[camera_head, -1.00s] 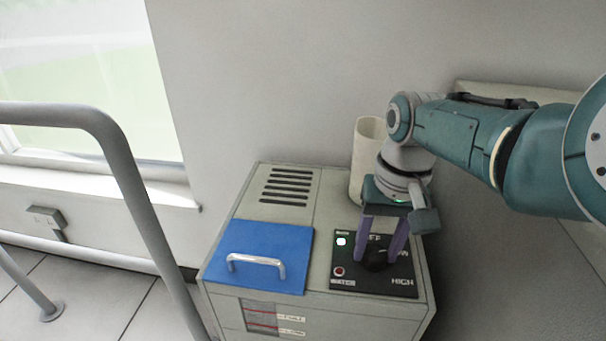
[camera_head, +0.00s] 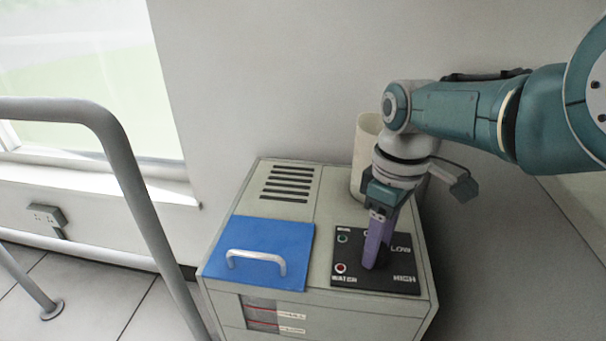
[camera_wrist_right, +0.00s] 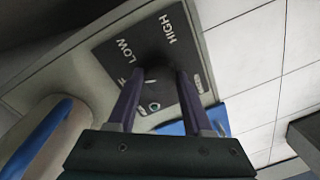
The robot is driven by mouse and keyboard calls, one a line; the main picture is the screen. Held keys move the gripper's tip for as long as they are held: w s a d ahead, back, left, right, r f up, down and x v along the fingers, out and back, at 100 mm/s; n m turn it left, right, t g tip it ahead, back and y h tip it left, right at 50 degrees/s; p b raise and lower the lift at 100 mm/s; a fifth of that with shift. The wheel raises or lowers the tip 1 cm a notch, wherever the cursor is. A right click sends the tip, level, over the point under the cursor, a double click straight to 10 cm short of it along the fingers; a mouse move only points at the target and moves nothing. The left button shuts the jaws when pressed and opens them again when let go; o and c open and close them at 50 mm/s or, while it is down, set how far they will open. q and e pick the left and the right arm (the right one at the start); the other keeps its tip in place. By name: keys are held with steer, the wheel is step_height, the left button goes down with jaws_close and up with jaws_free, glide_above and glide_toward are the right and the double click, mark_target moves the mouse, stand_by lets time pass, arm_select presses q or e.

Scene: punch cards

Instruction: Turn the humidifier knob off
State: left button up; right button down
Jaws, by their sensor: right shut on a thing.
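The humidifier (camera_head: 232,303) is a pale box with a black control panel (camera_head: 402,262) on top at its right. The panel reads LOW, HIGH and WATER, and OFF is mostly covered in the head view. My right gripper (camera_head: 372,264) points down at the panel, its purple fingers lined up one behind the other. In the right wrist view the fingers close around the dark knob (camera_wrist_right: 156,73), which is hard to tell from the black panel. The knob is hidden behind the fingers in the head view. A small green lamp (camera_head: 342,239) looks unlit. My left gripper is out of view.
A blue lid (camera_head: 255,248) with a metal handle covers the humidifier's front left, and vent slots (camera_head: 287,183) lie behind it. A pale cylinder (camera_head: 359,165) stands behind my right wrist. A grey rail (camera_head: 125,160) rises at the left, and the wall is close behind.

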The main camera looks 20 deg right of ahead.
steer(key=n, duration=0.3)
steer(key=shift+n, duration=0.4)
stand_by(0.4)
steer(key=shift+c, duration=1.6)
jaws_free()
step_height(320, 180, up, 10)
steer(key=p, duration=0.7)
steer(key=shift+w+d, duration=0.2)
steer(key=shift+w, duration=0.05)
